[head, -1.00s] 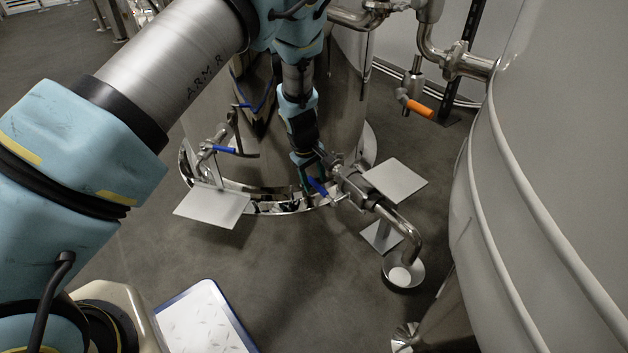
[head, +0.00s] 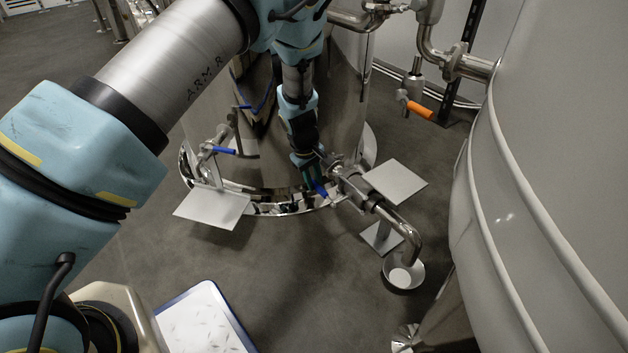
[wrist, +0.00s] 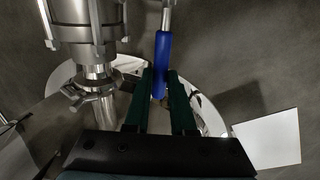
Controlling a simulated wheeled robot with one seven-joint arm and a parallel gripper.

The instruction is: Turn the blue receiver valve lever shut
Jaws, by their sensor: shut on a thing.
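The blue receiver valve lever (head: 321,190) sits on the steel outlet piping at the foot of the polished tank (head: 340,90). My gripper (head: 313,178) reaches down to it from above. In the wrist view the blue lever (wrist: 161,58) runs down between the two dark green fingers of my gripper (wrist: 160,82), which are shut on it. The steel valve body (head: 347,178) is just right of the lever in the head view.
Another blue-handled valve (head: 222,150) is on the tank's left, above a grey plate (head: 213,207). A second plate (head: 396,181) and a bent pipe over a white-bottomed cup (head: 402,275) stand right. An orange lever (head: 420,110) hangs behind. A large pale tank (head: 560,150) bounds the right.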

